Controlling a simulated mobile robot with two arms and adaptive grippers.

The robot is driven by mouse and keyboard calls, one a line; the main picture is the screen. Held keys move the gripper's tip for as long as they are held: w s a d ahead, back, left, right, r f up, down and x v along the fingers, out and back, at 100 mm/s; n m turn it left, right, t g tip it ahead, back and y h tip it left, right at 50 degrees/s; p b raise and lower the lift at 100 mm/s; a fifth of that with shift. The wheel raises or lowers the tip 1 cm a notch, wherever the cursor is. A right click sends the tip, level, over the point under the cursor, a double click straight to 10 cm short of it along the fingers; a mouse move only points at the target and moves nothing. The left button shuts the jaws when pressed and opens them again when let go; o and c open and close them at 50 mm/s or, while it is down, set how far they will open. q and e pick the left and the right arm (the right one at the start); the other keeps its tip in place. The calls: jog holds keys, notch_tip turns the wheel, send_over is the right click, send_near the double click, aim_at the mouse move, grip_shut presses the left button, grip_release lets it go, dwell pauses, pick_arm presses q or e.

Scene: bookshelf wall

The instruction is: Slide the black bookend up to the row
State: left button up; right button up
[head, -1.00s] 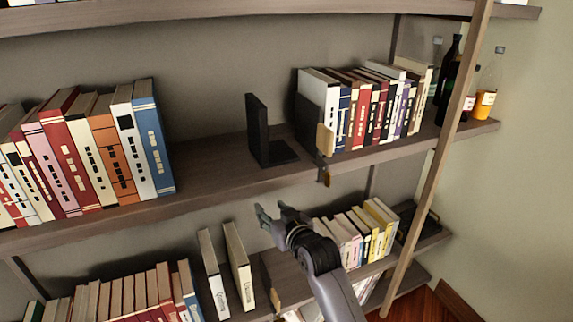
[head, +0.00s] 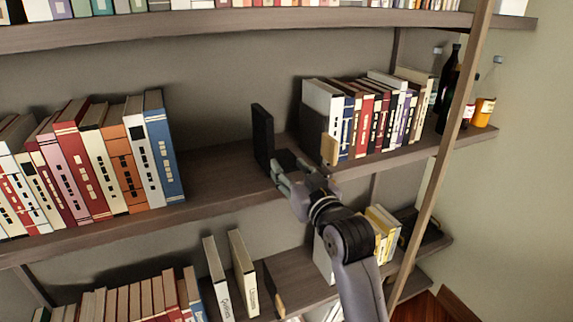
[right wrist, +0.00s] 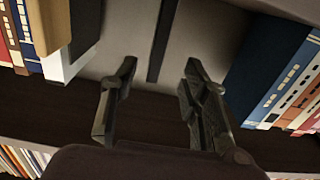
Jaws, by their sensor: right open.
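The black bookend (head: 262,138) stands upright on the middle shelf, in the gap between two rows of books. Its flat foot runs to the right, partly hidden by my right gripper (head: 290,174). That gripper is open at the shelf's front edge, just in front of the bookend. In the right wrist view, the bookend (right wrist: 163,40) shows as a dark upright strip beyond and between the open fingertips (right wrist: 160,72); contact is not visible. The left row ends in a blue book (head: 164,145); the right row begins with a white book (head: 322,108). My left gripper is out of view.
A pale wooden block (head: 329,149) sits at the shelf front beside the right row. Bare shelf (head: 220,170) lies between the blue book and the bookend. Bottles (head: 486,95) stand at the far right, behind a slanted wooden post (head: 446,125). More books fill the lower shelf.

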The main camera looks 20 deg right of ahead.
aim_at(264, 138)
jog(key=w+p, duration=0.1)
jog(key=w, duration=0.4)
jog(key=w+p, duration=0.1)
jog(key=w, duration=0.5)
jog(key=w+p, duration=0.1)
jog(key=w, duration=0.5)
jog(key=shift+w+a, duration=0.15)
jog(key=shift+a, duration=0.2)
jog(key=shift+c, duration=0.3)
grip_shut()
